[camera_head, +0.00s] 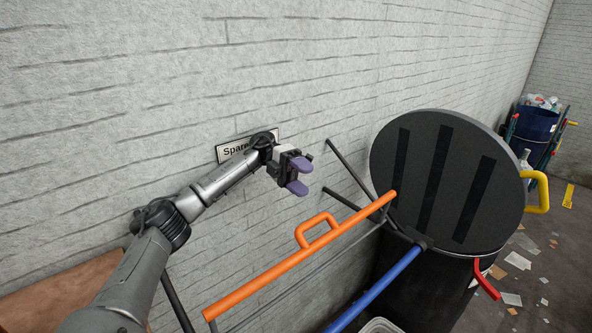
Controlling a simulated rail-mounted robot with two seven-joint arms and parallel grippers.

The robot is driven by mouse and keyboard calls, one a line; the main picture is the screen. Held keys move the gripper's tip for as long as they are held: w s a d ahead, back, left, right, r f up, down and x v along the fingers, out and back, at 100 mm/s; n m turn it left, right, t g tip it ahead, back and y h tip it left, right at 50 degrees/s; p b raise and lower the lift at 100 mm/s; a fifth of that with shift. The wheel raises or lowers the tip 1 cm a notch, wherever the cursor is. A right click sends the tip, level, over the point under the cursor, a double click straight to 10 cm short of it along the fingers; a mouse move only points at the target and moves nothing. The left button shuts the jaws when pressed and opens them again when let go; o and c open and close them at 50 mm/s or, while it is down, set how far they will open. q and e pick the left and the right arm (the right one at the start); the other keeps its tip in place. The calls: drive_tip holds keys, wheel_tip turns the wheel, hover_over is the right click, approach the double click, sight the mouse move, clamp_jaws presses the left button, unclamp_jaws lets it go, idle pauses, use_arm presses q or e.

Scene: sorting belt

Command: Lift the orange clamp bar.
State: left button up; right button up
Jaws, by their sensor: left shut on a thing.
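The orange clamp bar (265,283) slopes up from the lower middle to the edge of the round black lid. Its raised loop handle (304,233) stands near its middle, with no fingers around it. My left gripper (300,176), with purple fingertips, is above and slightly left of the handle, apart from it, in front of the wall. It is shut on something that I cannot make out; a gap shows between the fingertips. My right gripper is not in view.
The round black lid (388,155) with a yellow handle (537,192) stands tilted up on a black bin (420,287). A blue bar (385,284) and a red handle (487,280) are close by. Dark rods lean at the wall. Litter covers the floor at right.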

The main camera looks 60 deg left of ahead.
use_arm(q)
drive_tip(key=shift+w+p+v, duration=0.15)
drive_tip(key=shift+p+v, duration=0.05)
drive_tip(key=shift+v, duration=0.5)
drive_tip(key=shift+w+p+v, duration=0.1)
drive_tip(key=shift+p+v, duration=0.1)
drive_tip(key=shift+v, duration=0.45)
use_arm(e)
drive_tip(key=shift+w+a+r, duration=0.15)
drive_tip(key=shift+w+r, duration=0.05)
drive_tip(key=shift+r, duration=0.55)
use_arm(q)
drive_tip(key=shift+c, duration=0.2)
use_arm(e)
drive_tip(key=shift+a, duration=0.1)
